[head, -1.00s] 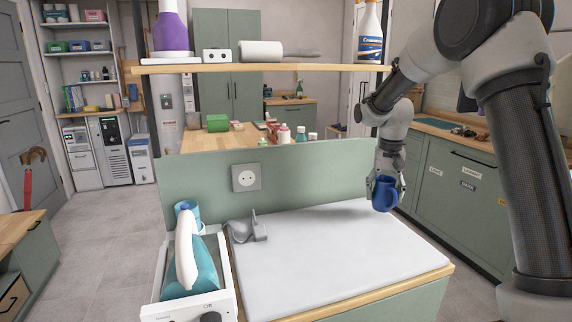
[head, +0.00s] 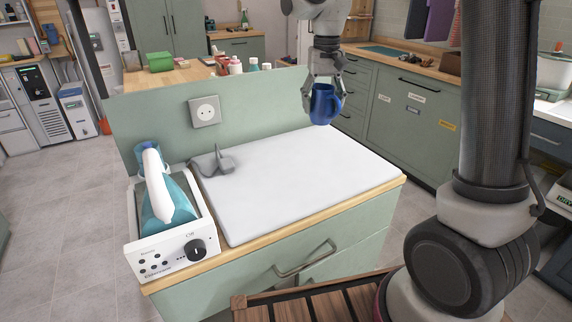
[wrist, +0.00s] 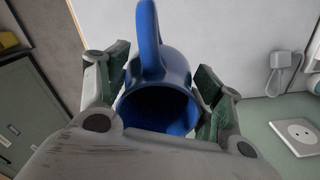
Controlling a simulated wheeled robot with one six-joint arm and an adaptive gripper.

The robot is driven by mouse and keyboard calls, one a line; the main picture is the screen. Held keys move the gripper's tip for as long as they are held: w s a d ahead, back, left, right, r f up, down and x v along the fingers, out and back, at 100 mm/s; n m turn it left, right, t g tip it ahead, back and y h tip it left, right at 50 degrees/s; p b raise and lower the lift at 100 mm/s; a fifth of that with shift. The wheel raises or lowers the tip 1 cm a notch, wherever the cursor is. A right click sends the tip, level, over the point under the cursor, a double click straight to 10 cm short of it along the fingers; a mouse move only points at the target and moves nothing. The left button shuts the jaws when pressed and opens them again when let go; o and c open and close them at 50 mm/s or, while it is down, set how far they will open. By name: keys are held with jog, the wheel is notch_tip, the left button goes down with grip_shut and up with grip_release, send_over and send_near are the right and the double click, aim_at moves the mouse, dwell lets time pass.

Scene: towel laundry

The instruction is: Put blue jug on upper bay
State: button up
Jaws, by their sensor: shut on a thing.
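The blue jug (head: 325,104) is held by my gripper (head: 322,84), above the far right part of the white-topped counter (head: 290,175). In the wrist view the jug (wrist: 165,68) sits between the two green-padded fingers of my gripper (wrist: 160,85), its dark hollow inside facing the camera and its handle at the top. My gripper is shut on the jug. The upper shelf over the counter is outside the present head view, so no upper bay shows.
A white steam station with a teal iron (head: 165,195) stands at the counter's left end. A grey holder (head: 212,163) lies beside it, below a wall socket (head: 205,110). Small bottles (head: 236,66) stand on a wooden worktop behind the green panel. The white counter top's middle is clear.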

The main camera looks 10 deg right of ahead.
aim_at(322, 122)
jog(key=f, duration=0.5)
jog(key=shift+s+f, duration=0.3)
jog(key=shift+s, duration=0.1)
jog(key=shift+f, duration=2.4)
jog(key=o, duration=1.3)
jog(key=shift+f, duration=0.1)
jog(key=shift+c, duration=0.2)
